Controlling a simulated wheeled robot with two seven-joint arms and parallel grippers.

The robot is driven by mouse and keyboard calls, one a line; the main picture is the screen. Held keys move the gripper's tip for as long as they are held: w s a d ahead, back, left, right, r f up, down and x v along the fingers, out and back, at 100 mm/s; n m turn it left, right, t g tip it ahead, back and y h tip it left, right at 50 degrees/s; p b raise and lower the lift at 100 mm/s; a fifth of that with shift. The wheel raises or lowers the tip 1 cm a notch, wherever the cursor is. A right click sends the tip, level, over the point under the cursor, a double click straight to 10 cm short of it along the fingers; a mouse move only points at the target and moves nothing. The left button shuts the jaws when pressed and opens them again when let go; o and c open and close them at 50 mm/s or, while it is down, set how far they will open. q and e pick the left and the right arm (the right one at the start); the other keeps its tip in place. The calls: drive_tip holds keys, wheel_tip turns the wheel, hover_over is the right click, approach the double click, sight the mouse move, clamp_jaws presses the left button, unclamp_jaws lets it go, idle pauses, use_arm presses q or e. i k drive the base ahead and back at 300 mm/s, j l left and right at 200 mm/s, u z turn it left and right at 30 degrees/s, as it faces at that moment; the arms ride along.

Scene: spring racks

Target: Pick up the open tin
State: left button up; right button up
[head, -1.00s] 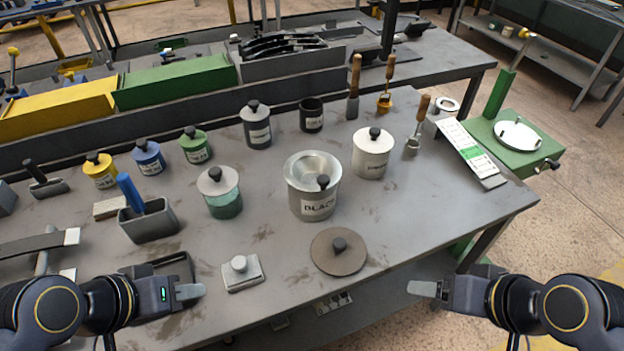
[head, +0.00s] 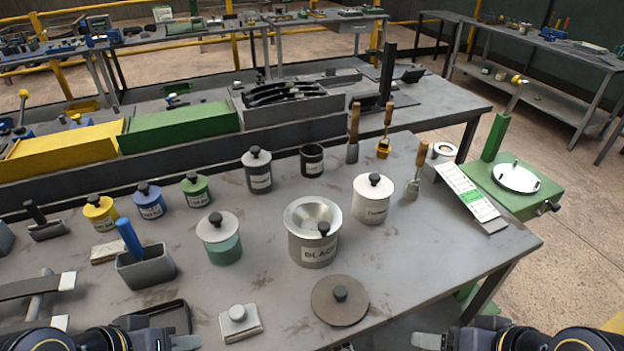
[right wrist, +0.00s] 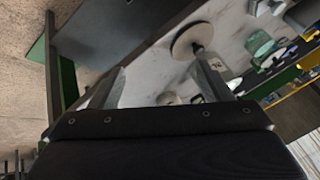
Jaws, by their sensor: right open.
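A small dark tin (head: 312,160) with a label and no lid stands upright at the back of the grey bench. A larger grey tin labelled BLACK (head: 313,250) stands nearer the middle, with a shiny, dished top and a black knob at its front rim. My left gripper (head: 186,342) is at the bottom left, apart from both tins; its jaws cannot be made out. My right gripper (head: 428,341) is at the bottom right by the bench's front edge. In the right wrist view its two fingers (right wrist: 163,82) are spread with nothing between them.
A lidded white tin (head: 372,202) and a dark lidded tin (head: 258,172) flank the small tin. A round brown disc with a knob (head: 340,312) lies in front. Upright wooden-handled tools (head: 352,135) stand behind. A green stand (head: 530,195) is at the right.

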sight(312, 161)
drive_tip(key=i+l, duration=0.1)
drive_tip(key=l, duration=0.3)
drive_tip(key=i+l+z, duration=0.1)
drive_tip(key=l, duration=0.25)
drive_tip(key=i+l, duration=0.1)
drive_tip(key=l, duration=0.3)
drive_tip(key=i+l, duration=0.1)
drive_tip(key=l, duration=0.25)
drive_tip(key=i+l+z, duration=0.1)
drive_tip(key=l, duration=0.3)
drive_tip(key=i+l, duration=0.15)
drive_tip(key=i, duration=0.15)
